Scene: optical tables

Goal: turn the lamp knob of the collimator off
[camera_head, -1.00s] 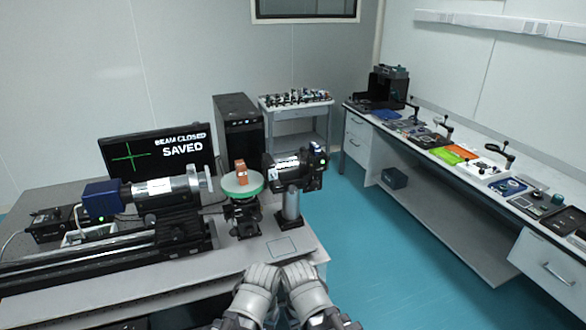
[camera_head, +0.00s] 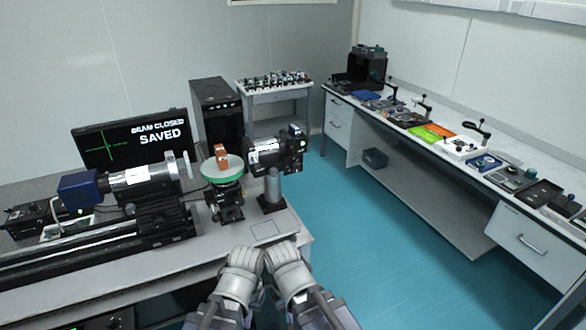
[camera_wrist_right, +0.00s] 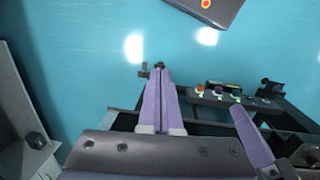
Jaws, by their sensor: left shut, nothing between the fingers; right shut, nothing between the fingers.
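On the bench at left, a silver-grey tube (camera_head: 140,184) with a blue housing (camera_head: 79,190) lies above a black rail. A small green light shows near the blue housing. A black tube instrument (camera_head: 274,153) stands on a post at the bench's right end. I cannot tell which one is the collimator, and no lamp knob can be made out. My left gripper (camera_head: 247,254) and right gripper (camera_head: 283,252) are side by side just off the bench's front right, shut and empty. In the right wrist view, the right gripper's fingers (camera_wrist_right: 160,72) are together above the floor.
A round stage (camera_head: 222,174) with an orange block (camera_head: 221,157) stands between the instruments. A black computer (camera_head: 217,112) and a small cart (camera_head: 277,100) stand behind. Blue floor (camera_head: 370,240) is clear before the right-hand counter (camera_head: 449,160).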

